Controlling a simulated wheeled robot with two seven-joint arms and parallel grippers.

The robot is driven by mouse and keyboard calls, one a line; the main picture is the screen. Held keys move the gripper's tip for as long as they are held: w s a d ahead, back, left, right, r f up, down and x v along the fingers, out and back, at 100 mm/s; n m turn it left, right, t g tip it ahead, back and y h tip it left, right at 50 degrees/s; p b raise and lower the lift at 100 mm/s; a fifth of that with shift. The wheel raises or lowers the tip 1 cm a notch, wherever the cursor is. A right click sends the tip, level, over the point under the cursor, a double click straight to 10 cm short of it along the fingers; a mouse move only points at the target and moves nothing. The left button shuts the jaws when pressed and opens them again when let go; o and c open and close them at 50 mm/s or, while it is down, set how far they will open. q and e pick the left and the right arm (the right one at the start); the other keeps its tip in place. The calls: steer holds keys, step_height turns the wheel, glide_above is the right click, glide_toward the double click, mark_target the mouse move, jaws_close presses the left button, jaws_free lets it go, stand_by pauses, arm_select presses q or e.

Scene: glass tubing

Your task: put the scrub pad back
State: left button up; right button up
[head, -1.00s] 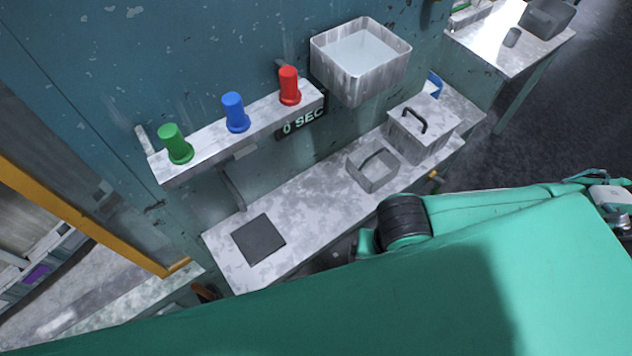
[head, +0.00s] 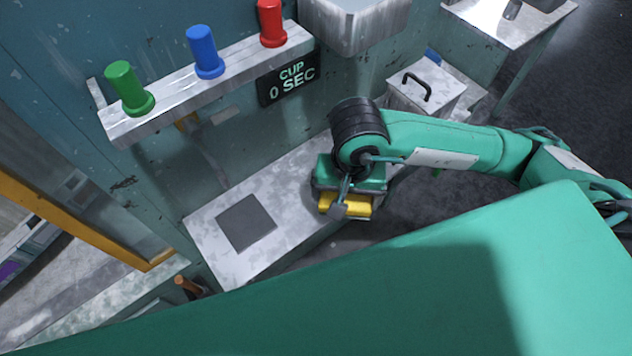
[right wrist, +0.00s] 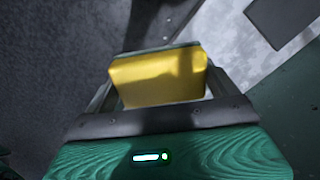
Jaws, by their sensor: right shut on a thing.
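The scrub pad appears to be the yellow block (head: 346,204), low at the front edge of the bench in the head view. It also shows in the right wrist view (right wrist: 158,82) with a thin dark layer along its far edge. My right gripper (head: 343,208) is shut on it, with one finger on each side, and in the right wrist view (right wrist: 158,72) the pad fills the space between the fingers. A dark square mat (head: 246,223) lies flat on the bench to the left, apart from the pad. My left gripper is not in view.
A narrow bench (head: 290,190) runs along the teal wall, with bare surface around the mat. A shelf with green (head: 128,88), blue (head: 205,52) and red (head: 271,22) knobs and a metal basin (head: 355,25) are above. A lidded box (head: 428,86) stands behind my arm.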

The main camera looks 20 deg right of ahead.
steer(key=w+a+p, duration=0.1)
steer(key=w, duration=0.1)
steer(key=w+a+f+p, duration=0.1)
steer(key=w, duration=0.2)
steer(key=w+a+p, duration=0.1)
steer(key=w, duration=0.2)
steer(key=shift+w+f, duration=0.15)
steer(key=shift+f+p, duration=0.55)
steer(key=shift+f, duration=0.35)
step_height(320, 180, down, 3)
steer(key=shift+w+a+f+p, duration=0.1)
steer(key=shift+f+p, duration=0.1)
steer(key=shift+p, duration=0.85)
steer(key=shift+f, duration=0.15)
steer(key=shift+f, duration=0.1)
steer(key=shift+f+b, duration=0.15)
steer(key=shift+b, duration=0.15)
steer(key=o, duration=0.7)
